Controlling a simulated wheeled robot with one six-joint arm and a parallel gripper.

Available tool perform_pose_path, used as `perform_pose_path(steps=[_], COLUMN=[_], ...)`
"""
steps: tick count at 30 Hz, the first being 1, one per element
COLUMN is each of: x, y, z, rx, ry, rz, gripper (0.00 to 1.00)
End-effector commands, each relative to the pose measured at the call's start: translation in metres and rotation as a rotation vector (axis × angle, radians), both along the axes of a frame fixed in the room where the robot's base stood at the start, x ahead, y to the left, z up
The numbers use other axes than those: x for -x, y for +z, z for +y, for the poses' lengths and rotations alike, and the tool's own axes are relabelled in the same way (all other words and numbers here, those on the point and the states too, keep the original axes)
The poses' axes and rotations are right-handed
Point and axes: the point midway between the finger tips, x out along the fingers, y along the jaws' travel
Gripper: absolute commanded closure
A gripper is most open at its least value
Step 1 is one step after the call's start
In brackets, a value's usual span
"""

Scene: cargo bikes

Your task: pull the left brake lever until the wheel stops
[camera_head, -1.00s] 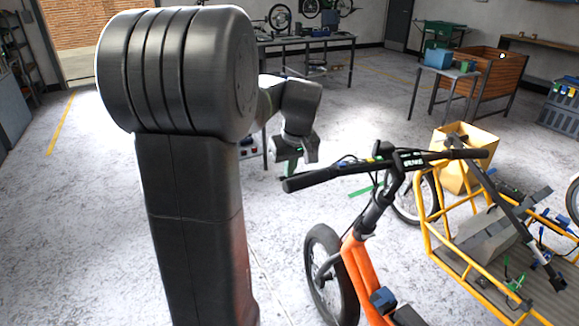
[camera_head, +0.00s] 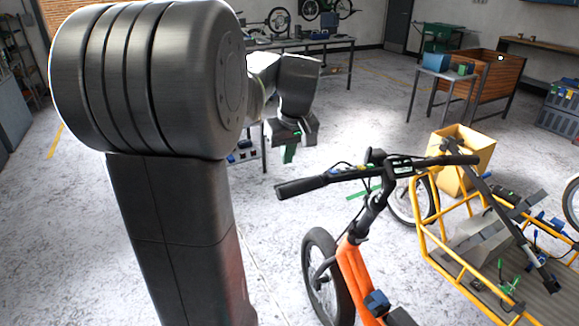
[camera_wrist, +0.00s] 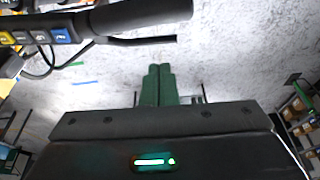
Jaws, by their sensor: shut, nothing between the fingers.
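The left handlebar grip (camera_head: 303,186) of the cargo bike is black and points left in the head view. In the wrist view the same grip (camera_wrist: 140,14) crosses the top. The left brake lever (camera_wrist: 142,41) is a thin dark bar alongside it. My gripper (camera_head: 289,155) is beyond the grip in the head view, apart from it. Its green fingers (camera_wrist: 158,85) are together and empty, with a gap between them and the lever. A black-tyred wheel (camera_head: 310,275) stands below the handlebar, and another wheel (camera_head: 432,200) is farther back. I cannot tell whether either turns.
The orange bike frame (camera_head: 352,275) and yellow cargo frame (camera_head: 424,240) fill the lower right. A cardboard box (camera_head: 480,158) stands behind them. A control pod with coloured buttons (camera_wrist: 40,36) sits by the grip. The floor left of the bike is clear.

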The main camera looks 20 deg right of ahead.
Motion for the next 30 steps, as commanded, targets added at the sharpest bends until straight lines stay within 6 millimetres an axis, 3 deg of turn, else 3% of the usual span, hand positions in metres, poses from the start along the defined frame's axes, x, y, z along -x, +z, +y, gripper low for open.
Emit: perform_pose_path(steps=[6, 11, 24, 30], x=[0.012, 0.016, 0.017, 0.015], y=[0.039, 0.053, 0.055, 0.047], z=[0.002, 0.003, 0.004, 0.003], rx=[0.001, 0.0, -0.001, -0.002], ry=[-0.001, -0.001, -0.001, 0.0], rz=[-0.002, -0.001, 0.0, 0.002], gripper=[1.0, 1.0, 1.0, 1.0])
